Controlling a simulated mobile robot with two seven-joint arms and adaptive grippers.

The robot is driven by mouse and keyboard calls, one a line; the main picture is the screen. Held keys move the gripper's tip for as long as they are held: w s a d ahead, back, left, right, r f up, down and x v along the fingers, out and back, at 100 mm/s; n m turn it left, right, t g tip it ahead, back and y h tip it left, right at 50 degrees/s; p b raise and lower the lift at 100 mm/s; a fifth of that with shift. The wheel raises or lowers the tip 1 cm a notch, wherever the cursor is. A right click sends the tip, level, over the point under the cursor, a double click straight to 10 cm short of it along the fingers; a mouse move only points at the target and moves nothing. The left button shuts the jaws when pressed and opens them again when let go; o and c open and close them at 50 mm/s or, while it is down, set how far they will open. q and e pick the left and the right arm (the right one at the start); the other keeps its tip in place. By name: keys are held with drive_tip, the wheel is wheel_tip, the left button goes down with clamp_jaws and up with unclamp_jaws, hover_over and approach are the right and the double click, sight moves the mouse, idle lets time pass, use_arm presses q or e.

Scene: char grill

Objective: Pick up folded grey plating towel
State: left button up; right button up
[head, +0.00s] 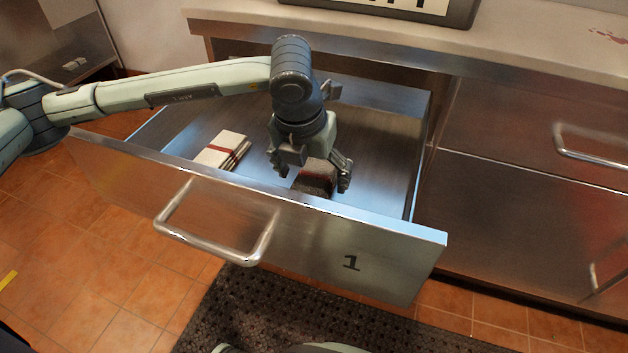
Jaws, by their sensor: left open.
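The folded grey towel (314,180) lies in the open drawer (345,235) marked 1, near its front panel. It is dark grey with a reddish band. My left gripper (312,177) reaches down into the drawer over this towel. Its fingers are apart, one on each side of the towel, and the gripper body covers the towel's back part. I cannot tell whether the fingers touch the cloth. My right gripper is not in view.
A folded white towel (222,150) with a red stripe lies in the drawer to the left. The counter (400,35) overhangs behind. Closed drawers with bar handles (590,146) stand at the right. A dark mat (245,310) lies on the tiled floor.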

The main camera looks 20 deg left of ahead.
sight(313, 181)
use_arm(q)
drive_tip(key=shift+w+f, duration=0.1)
drive_tip(key=shift+f, duration=0.3)
drive_tip(key=shift+c, duration=0.3)
drive_tip(key=c, duration=1.2)
drive_tip(key=shift+r, duration=0.15)
wheel_tip(313, 181, up, 10)
drive_tip(key=shift+f, duration=0.1)
